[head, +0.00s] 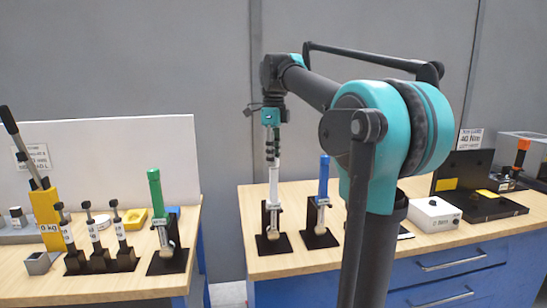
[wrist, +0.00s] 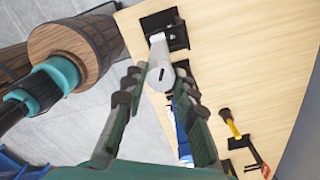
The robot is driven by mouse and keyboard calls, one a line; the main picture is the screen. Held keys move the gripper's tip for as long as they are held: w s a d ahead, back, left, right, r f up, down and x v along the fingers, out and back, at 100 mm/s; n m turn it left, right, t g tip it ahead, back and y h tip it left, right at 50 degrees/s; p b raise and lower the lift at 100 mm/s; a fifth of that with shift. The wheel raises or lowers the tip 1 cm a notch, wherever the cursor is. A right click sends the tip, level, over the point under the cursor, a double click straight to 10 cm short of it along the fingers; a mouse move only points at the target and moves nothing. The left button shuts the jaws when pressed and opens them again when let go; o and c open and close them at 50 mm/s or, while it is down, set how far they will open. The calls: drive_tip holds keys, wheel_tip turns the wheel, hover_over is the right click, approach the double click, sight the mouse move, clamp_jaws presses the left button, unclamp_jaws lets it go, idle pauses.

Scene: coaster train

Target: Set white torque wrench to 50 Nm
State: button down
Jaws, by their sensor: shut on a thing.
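The white torque wrench (head: 274,187) stands upright in a black stand (head: 270,243) on the right-hand bench. My gripper (head: 271,143) points down at the top of its handle and is shut on it. In the wrist view, the white handle (wrist: 160,68) sits between the two fingers of my gripper (wrist: 160,80). The wrench's scale setting cannot be read.
A blue wrench (head: 323,180) stands close on the right. A white box (head: 435,214) with a display and a "40 Nm" sign (head: 469,139) are farther right. A green wrench (head: 155,195) stands on the left bench; a gap separates the benches.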

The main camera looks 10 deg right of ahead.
idle(0.3)
drive_tip(key=c, duration=1.2)
unclamp_jaws()
wheel_tip(320, 180, up, 12)
